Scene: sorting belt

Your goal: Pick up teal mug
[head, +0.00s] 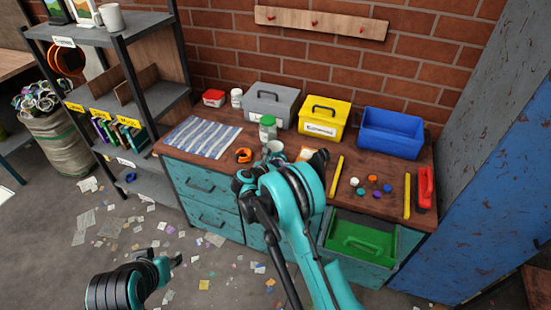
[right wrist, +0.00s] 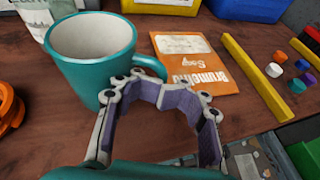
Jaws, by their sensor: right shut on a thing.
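The teal mug (right wrist: 92,72) stands upright on the wooden worktop in the right wrist view, white inside, with its handle (right wrist: 150,68) toward the right. In the head view its pale opening (head: 274,147) shows just beyond my right arm, which hides most of it. The exact contact is partly hidden by the fingers. My left gripper (head: 168,260) is low at the left, over the floor, away from the worktop; its jaws are too small to read.
A green-lidded jar (head: 267,127) stands close behind the mug. An orange packet (right wrist: 195,62) lies right of it, then a yellow bar (right wrist: 255,75) and several caps. An orange ring (head: 244,155) lies left. Grey, yellow (head: 323,117) and blue (head: 390,132) boxes line the back.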

